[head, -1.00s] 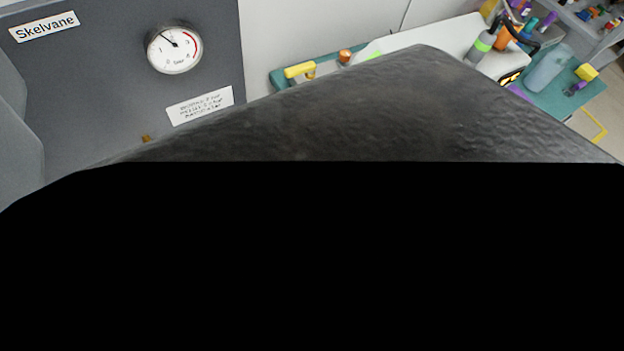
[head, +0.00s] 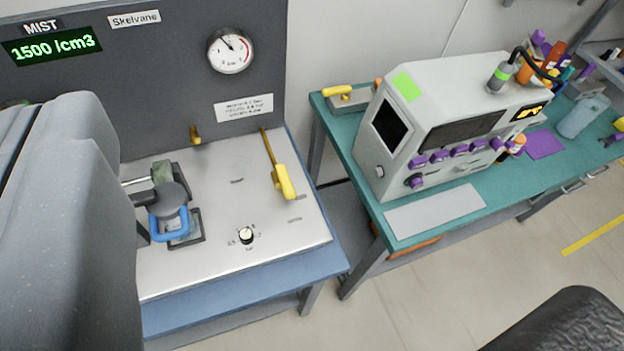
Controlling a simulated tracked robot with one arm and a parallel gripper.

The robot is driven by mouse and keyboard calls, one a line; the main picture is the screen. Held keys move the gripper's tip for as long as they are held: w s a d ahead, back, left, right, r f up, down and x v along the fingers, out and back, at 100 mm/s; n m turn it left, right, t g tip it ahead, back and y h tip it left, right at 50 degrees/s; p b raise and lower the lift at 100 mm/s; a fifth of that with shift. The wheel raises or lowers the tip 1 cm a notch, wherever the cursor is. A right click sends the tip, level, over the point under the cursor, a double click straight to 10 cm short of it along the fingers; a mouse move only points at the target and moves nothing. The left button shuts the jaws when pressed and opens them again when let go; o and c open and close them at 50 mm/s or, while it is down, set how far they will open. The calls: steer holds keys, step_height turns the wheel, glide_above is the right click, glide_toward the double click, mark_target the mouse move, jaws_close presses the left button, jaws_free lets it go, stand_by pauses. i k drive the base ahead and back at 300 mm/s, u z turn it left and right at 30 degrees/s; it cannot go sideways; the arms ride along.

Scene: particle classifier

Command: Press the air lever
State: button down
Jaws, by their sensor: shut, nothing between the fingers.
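A lever with a yellow grip (head: 283,181) on a thin brass-coloured rod stands on the right side of a white-topped bench panel (head: 215,262). It leans, with its grip towards the front. I take it for the air lever, but no readable label confirms this. My gripper's fingers do not show in the head view, and nothing is seen touching the lever. A large grey body fills the left edge and a dark textured shape covers the lower right corner.
A blue-handled clamp-like fixture (head: 168,222) and a small dial knob (head: 246,236) share the panel. A round gauge (head: 231,50) and a green "1500 /cm3" display (head: 52,47) are on the grey backboard. A white instrument (head: 440,122) stands on the teal bench to the right. Floor shows between and in front.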

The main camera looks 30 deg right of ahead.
mark_target(289, 190)
steer(key=u, duration=0.1)
steer(key=i, duration=0.95)
steer(key=z, duration=0.1)
